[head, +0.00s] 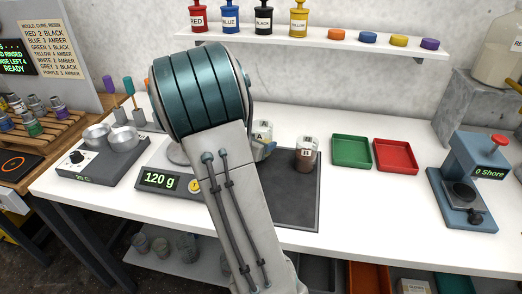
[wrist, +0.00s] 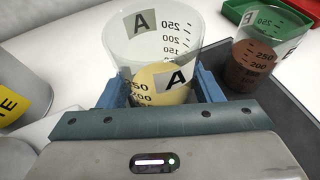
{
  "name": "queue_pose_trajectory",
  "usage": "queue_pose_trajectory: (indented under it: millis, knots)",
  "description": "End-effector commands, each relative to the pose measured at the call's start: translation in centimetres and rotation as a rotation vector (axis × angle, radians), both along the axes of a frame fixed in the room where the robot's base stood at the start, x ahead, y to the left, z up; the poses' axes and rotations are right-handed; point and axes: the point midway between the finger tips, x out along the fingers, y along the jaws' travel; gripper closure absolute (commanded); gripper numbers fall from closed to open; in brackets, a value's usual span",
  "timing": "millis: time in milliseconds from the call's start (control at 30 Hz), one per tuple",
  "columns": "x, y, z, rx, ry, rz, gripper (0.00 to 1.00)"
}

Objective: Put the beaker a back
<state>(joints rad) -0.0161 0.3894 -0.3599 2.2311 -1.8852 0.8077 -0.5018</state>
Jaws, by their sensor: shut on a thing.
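Beaker a is a clear beaker marked A with pale yellow contents low inside; it shows in the wrist view (wrist: 152,42) and, partly hidden by my arm, in the head view (head: 263,128). My gripper (wrist: 163,84) is shut on it, with a blue finger on each side. In the head view only a bit of a blue finger shows beside the beaker. Beaker A looks upright, near the back left of the dark mat (head: 298,212). I cannot tell whether its base touches a surface.
Beaker B (head: 306,158), with brown contents, stands on the mat right of beaker A. Green (head: 351,166) and red (head: 412,170) trays lie farther right. A scale reading 120 g (head: 160,180) is to the left, partly behind my arm. White table is clear before the trays.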

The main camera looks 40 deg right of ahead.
Motion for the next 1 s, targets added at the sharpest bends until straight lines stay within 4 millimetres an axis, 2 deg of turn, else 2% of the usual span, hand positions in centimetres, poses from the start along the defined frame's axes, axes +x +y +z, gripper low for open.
queue_pose_trajectory:
  millis: [100, 233, 700, 733, 800, 1000]
  knots:
    - [-0.1, 0.0, -2.0, 0.001, 0.007, 0.000, 0.71]
    - [-0.1, 0.0, -3.2, 0.000, 0.004, -0.001, 0.71]
    - [-0.1, 0.0, -4.0, 0.001, 0.000, 0.000, 0.71]
    - [-0.1, 0.0, -3.9, 0.002, 0.002, 0.000, 0.35]
    - [-0.1, 0.0, -3.8, 0.002, 0.002, 0.000, 0.19]
    - [-0.1, 0.0, -3.8, 0.002, 0.002, 0.000, 0.19]
